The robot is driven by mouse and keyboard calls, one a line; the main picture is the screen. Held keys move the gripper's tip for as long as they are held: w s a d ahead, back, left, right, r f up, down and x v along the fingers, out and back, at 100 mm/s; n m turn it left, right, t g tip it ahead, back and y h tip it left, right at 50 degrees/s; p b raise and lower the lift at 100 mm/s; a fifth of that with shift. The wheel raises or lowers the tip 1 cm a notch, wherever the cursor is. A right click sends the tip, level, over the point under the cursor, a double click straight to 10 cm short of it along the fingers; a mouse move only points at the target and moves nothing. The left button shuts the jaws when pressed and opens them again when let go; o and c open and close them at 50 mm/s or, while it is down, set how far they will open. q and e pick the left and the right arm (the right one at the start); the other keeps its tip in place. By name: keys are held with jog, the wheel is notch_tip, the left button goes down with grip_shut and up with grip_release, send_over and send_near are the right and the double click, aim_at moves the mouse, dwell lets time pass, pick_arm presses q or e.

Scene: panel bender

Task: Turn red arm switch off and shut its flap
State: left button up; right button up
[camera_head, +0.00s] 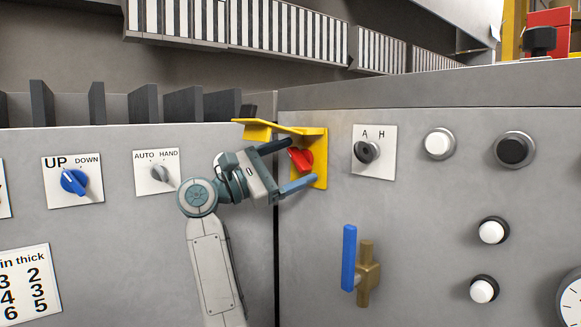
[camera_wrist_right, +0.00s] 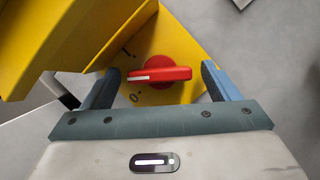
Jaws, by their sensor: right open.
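The red switch (camera_head: 301,160) sits on a yellow plate (camera_head: 321,160). In the right wrist view, the red switch (camera_wrist_right: 172,74) has its handle lying nearly level, its white line at the left end, between a stroke mark above and a "0" below; I cannot tell which it is set to. The yellow flap (camera_head: 262,129) is raised above the switch; it also shows in the right wrist view (camera_wrist_right: 65,38). My right gripper (camera_head: 303,164) is open, one finger on each side of the switch, with gaps visible. My left gripper is not in view.
Left of the switch are an AUTO/HAND knob (camera_head: 159,173) and a blue UP/DOWN knob (camera_head: 74,182). Right of it is an A/H knob (camera_head: 367,151), with round buttons beyond. A blue-handled lever (camera_head: 349,258) sticks out below. Dark upright tabs stand along the panel's top edge.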

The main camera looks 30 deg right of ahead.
jog(key=c, duration=1)
